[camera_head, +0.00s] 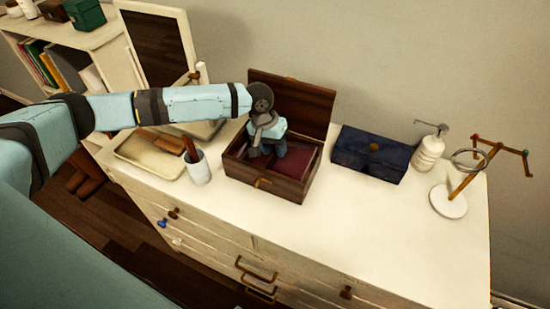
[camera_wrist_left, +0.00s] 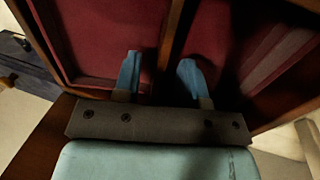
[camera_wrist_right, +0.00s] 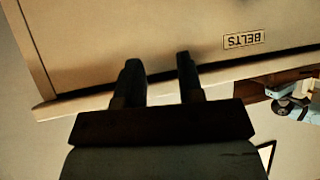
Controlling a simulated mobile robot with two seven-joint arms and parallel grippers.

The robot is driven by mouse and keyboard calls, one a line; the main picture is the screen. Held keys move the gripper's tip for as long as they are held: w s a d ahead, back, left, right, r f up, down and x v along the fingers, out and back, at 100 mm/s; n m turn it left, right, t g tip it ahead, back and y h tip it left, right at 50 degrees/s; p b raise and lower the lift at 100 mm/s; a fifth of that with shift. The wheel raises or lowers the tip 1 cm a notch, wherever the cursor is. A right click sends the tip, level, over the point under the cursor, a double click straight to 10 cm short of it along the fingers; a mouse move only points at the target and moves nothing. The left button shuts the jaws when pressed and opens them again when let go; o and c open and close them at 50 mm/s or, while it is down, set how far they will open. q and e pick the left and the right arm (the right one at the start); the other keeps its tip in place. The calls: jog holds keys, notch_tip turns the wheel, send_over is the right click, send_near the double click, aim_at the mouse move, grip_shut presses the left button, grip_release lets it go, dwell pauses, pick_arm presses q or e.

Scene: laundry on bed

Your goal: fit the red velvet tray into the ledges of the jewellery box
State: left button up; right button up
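The jewellery box (camera_head: 290,190) stands open on the dresser, its lid leaning back. A red velvet panel (camera_head: 308,160), apparently the tray, lies in its right part; in the left wrist view it seems to be the framed red panel (camera_wrist_left: 103,35) on the left. My left gripper (camera_head: 265,150) reaches down into the box. In the left wrist view its fingers (camera_wrist_left: 158,75) are apart, on either side of a thin wooden wall (camera_wrist_left: 172,40); I cannot tell if they touch it. Ledges are not clear to see. My right gripper (camera_wrist_right: 157,75) is open and empty before a drawer front.
Right of the box are a navy case (camera_head: 368,155), a white pump bottle (camera_head: 428,155) and a jewellery stand (camera_head: 448,200). Left are a cup (camera_head: 198,168), a beige tray (camera_head: 135,160) and a mirror (camera_head: 158,50). The dresser's front right top is clear.

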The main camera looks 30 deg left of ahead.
pick_arm(q)
jog(key=shift+d+f, duration=0.15)
jog(key=shift+f, duration=0.35)
grip_shut()
jog(key=shift+r, duration=0.15)
